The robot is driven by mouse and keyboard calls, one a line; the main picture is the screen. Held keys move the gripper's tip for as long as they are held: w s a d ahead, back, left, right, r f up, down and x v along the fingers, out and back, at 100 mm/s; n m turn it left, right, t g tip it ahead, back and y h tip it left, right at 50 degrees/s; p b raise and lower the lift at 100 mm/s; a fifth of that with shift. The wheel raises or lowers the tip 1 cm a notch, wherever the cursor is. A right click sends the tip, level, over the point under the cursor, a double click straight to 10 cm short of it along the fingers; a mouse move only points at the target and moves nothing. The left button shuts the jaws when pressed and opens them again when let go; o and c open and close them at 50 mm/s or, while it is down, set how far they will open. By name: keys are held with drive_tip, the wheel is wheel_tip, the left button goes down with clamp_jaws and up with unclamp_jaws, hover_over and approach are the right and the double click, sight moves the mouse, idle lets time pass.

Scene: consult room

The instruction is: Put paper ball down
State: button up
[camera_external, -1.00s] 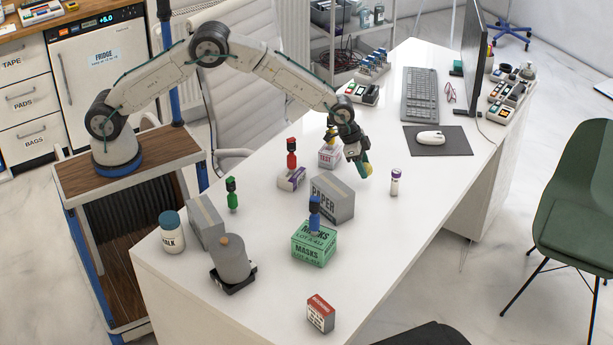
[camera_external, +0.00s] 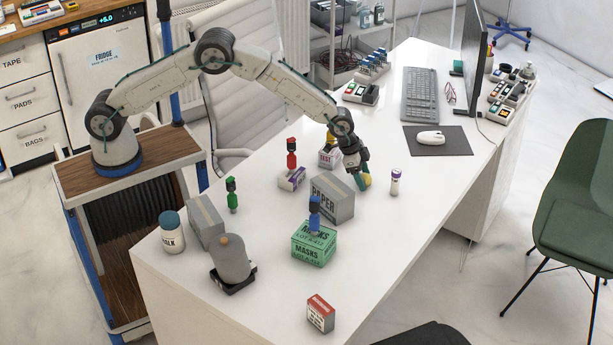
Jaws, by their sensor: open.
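My gripper (camera_external: 361,175) hangs low over the white desk, pointing down, just behind and right of the grey PAPER box. Its jaws are open, though the fingers are small and dark here. A small rounded yellowish thing (camera_external: 367,181), which looks like the paper ball, is at the fingertips, close to the desk top. Part of it is hidden by the fingers. I cannot tell whether it touches the desk or a finger.
The grey PAPER box (camera_external: 332,198) stands beside my gripper, and a small white bottle (camera_external: 395,182) is to its right. Nearby are a green MASKS box (camera_external: 314,246) with a blue figure and a TEST box (camera_external: 329,158). The desk's front right (camera_external: 385,240) is clear.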

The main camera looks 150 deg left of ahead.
drive_tip(key=shift+r, duration=0.1)
drive_tip(key=v, duration=1.2)
drive_tip(key=w+d+r+m+h, duration=0.1)
drive_tip(key=w+d+r, duration=0.2)
drive_tip(key=d+r, duration=0.45)
drive_tip(key=w+d+r+m, duration=0.15)
drive_tip(key=d+r, duration=0.25)
drive_tip(key=d, duration=0.7)
drive_tip(key=s+d+r+m+h, duration=0.1)
drive_tip(key=d+r, duration=0.3)
drive_tip(key=d, duration=0.6)
drive_tip(key=s+d+r+m, duration=0.1)
drive_tip(key=d+r, duration=0.2)
drive_tip(key=d, duration=0.6)
drive_tip(key=s+d+r+m+h, duration=0.1)
drive_tip(key=s+d+r, duration=0.1)
drive_tip(key=s+d, duration=0.45)
drive_tip(key=s+d+r+m, duration=0.1)
drive_tip(key=s+d, duration=0.2)
drive_tip(key=d, duration=0.6)
drive_tip(key=s+d+f+m+g, duration=0.1)
drive_tip(key=s+d, duration=0.4)
drive_tip(key=s, duration=0.3)
drive_tip(key=s+d+f+m+g, duration=0.1)
drive_tip(key=s+d+f, duration=0.1)
drive_tip(key=s+d, duration=0.3)
drive_tip(key=s, duration=0.4)
drive_tip(key=shift+s+d+f, duration=0.2)
drive_tip(key=shift+s+f, duration=0.1)
